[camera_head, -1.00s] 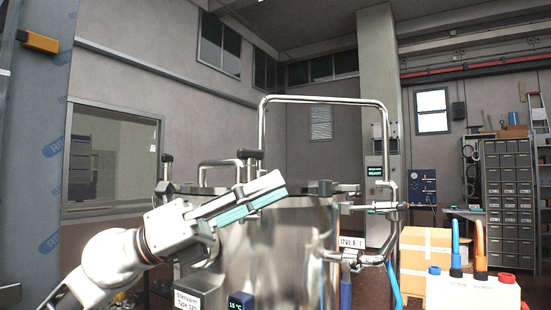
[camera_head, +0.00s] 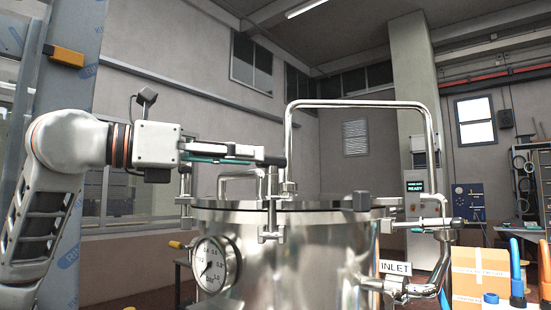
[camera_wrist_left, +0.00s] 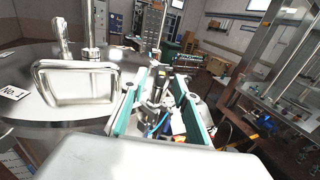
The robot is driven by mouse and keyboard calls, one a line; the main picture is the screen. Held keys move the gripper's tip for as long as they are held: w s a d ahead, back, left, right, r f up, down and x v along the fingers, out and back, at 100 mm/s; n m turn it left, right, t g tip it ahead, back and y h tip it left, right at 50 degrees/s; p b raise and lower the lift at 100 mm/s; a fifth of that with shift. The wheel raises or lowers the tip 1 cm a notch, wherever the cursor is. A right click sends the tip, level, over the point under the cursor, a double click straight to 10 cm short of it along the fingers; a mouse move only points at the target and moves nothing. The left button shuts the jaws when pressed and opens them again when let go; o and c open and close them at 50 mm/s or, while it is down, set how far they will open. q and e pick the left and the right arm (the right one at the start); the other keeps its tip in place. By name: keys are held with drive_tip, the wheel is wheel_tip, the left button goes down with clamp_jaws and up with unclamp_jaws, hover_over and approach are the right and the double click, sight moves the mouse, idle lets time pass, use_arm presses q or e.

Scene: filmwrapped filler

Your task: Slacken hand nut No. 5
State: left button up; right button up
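A steel vessel (camera_head: 310,240) with a lid and clamps around its rim stands in front of me. A clamp (camera_head: 270,222) sits on the near rim, and a dark knob (camera_head: 361,201) is to its right. I cannot read a No. 5 label; the wrist view shows a "No. 1" label (camera_wrist_left: 13,93) on the lid. My left gripper (camera_head: 276,158) is level above the rim's left side, fingers pointing right. In the left wrist view its teal-padded fingers (camera_wrist_left: 162,76) are apart. A dark upright part (camera_wrist_left: 156,86) shows between them; I cannot tell whether it is touched. My right gripper is out of view.
A tall bent steel pipe (camera_head: 431,130) rises over the lid. A lid handle (camera_wrist_left: 76,84) stands beside the left fingers. A cardboard box (camera_head: 478,275) is farther right.

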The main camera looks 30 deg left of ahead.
sight(270, 156)
use_arm(q)
drive_tip(key=shift+p+x, duration=0.3)
drive_tip(key=shift+x, duration=2.5)
drive_tip(key=shift+d, duration=0.15)
drive_tip(key=shift+c, duration=0.4)
drive_tip(key=shift+r, duration=0.1)
clamp_jaws()
